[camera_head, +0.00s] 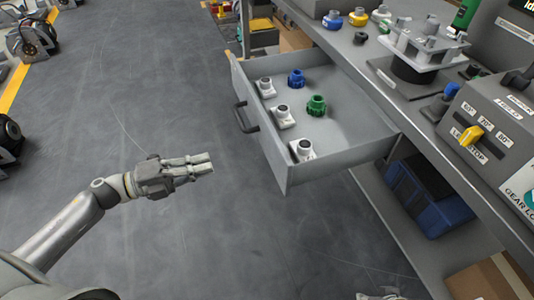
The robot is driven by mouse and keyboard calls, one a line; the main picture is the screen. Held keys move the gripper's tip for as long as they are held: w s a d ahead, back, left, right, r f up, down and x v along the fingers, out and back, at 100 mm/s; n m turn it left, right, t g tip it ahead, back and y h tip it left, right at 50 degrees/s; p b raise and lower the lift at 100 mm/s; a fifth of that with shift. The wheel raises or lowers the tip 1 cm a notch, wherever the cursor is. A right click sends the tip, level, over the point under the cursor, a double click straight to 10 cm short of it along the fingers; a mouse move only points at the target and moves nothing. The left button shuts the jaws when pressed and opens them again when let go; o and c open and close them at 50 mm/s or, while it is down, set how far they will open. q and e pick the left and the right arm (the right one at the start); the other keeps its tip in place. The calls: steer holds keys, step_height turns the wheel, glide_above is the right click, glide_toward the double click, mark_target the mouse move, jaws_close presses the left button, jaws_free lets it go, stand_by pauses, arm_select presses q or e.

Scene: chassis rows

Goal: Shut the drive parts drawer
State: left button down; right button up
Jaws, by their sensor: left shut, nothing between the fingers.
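The grey drawer (360,141) is pulled out from under the workbench, sticking out to the left over the floor. Its dark handle (245,116) is on the front panel facing left. Inside lie several white parts with dark tops, a blue gear (296,79) and a green gear (316,105). My left gripper (210,163) is shut and empty, in the air below and left of the handle, apart from the drawer.
The workbench (345,50) runs along the right with a grey machine (490,120) bearing a yellow knob, and a fixture (425,45). A blue bin (425,200) and cardboard box (485,282) sit on the shelf below. The floor at left is clear; wheeled units stand at far left.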

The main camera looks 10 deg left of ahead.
mark_target(269, 148)
arm_select(q)
steer(key=x, duration=1.4)
steer(key=shift+s+d, duration=0.15)
steer(key=shift+d, duration=0.05)
arm_select(e)
steer(key=v, duration=0.2)
steer(key=shift+w+r, duration=0.1)
steer(key=shift+r, duration=0.2)
